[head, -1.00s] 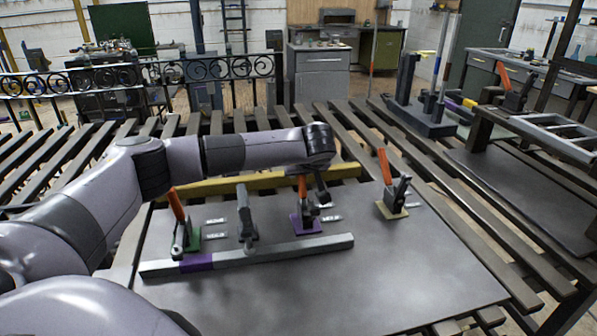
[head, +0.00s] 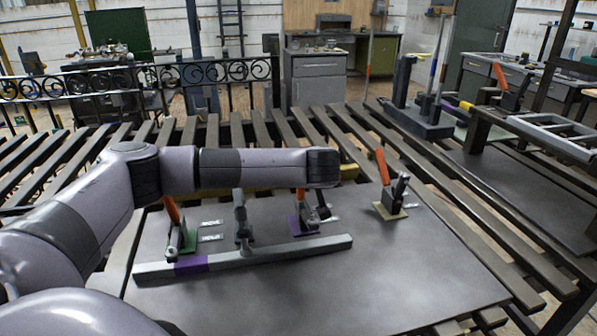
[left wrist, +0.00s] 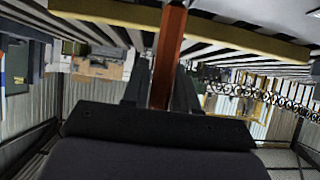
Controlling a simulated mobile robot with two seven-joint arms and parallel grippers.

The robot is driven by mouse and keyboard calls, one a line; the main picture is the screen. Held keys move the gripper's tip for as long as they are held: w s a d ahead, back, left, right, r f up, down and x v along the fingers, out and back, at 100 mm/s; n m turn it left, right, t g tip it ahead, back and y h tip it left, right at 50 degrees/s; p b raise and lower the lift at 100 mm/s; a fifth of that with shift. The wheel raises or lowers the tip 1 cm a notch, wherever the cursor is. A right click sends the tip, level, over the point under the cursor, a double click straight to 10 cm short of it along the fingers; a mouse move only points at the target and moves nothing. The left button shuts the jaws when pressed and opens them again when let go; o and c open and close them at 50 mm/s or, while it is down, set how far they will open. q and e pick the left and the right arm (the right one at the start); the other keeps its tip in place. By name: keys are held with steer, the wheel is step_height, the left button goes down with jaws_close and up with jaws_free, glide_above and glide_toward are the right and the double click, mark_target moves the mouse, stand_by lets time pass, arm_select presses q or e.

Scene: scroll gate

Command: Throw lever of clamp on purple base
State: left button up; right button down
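The clamp on the purple base (head: 306,228) stands behind the grey bar in the head view. Its orange lever (head: 300,198) is upright, with its top hidden behind my left arm. The clamp's dark arm stands raised to the right of the lever. My left gripper is hidden behind its wrist in the head view. In the left wrist view, the left gripper's dark fingers (left wrist: 161,88) lie close on both sides of the orange lever (left wrist: 170,50) and appear closed on it. The fingertip contact is partly hidden. My right gripper is in neither view.
A green-based clamp (head: 182,240) and a grey clamp (head: 242,220) stand left. A yellow-based clamp (head: 390,210) stands right. A grey bar with a purple band (head: 250,257) lies in front. A yellow bar (head: 349,171) lies behind my arm. The plate's front right is clear.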

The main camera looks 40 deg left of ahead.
arm_select(q)
steer(key=shift+o, duration=0.7)
steer(key=v, duration=0.7)
steer(key=shift+b, duration=0.45)
steer(key=shift+r, duration=0.1)
